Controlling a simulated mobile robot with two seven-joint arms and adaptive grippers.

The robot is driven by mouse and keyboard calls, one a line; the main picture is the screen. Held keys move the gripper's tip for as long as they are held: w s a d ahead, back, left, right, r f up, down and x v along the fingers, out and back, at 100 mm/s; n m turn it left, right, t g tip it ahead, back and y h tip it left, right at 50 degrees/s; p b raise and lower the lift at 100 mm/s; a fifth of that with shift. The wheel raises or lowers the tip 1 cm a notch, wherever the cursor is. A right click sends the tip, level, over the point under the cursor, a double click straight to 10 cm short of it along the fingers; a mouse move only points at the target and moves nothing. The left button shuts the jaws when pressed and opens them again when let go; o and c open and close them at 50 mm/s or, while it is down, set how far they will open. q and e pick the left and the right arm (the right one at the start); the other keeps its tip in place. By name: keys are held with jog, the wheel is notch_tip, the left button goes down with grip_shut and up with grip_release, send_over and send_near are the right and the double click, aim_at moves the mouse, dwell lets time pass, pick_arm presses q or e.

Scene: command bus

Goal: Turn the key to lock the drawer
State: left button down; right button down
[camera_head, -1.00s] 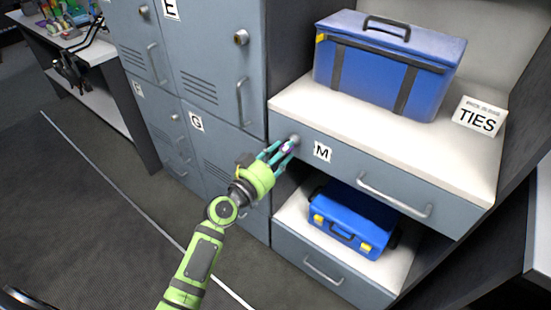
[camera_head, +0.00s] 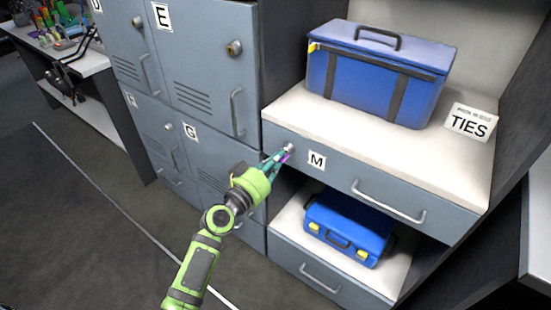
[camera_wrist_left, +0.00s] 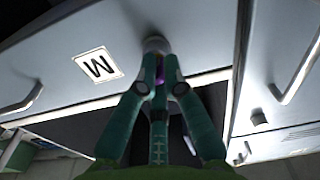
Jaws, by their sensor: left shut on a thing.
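The grey drawer marked M (camera_head: 339,178) is closed, with a bar handle (camera_head: 388,203) at its right. A round lock (camera_head: 290,148) sits at the drawer's left end. My left gripper (camera_head: 284,155) is at this lock, with its teal fingers closed together. In the left wrist view the fingers (camera_wrist_left: 158,90) meet around a small purple thing, likely the key (camera_wrist_left: 159,68), right in front of the lock cylinder (camera_wrist_left: 156,45). The fingers hide most of the key, so its turn angle cannot be told. My right gripper is not in view.
A large blue case (camera_head: 378,75) and a TIES sign (camera_head: 470,121) stand on the white top above the drawer. A smaller blue case (camera_head: 347,228) lies on the shelf below. Grey lockers (camera_head: 205,75) stand to the left, with open floor in front.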

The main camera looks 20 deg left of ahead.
pick_arm(q)
jog(key=shift+s+d+f+n, duration=0.1)
jog(key=shift+d+n, duration=0.25)
jog(key=shift+n, duration=0.45)
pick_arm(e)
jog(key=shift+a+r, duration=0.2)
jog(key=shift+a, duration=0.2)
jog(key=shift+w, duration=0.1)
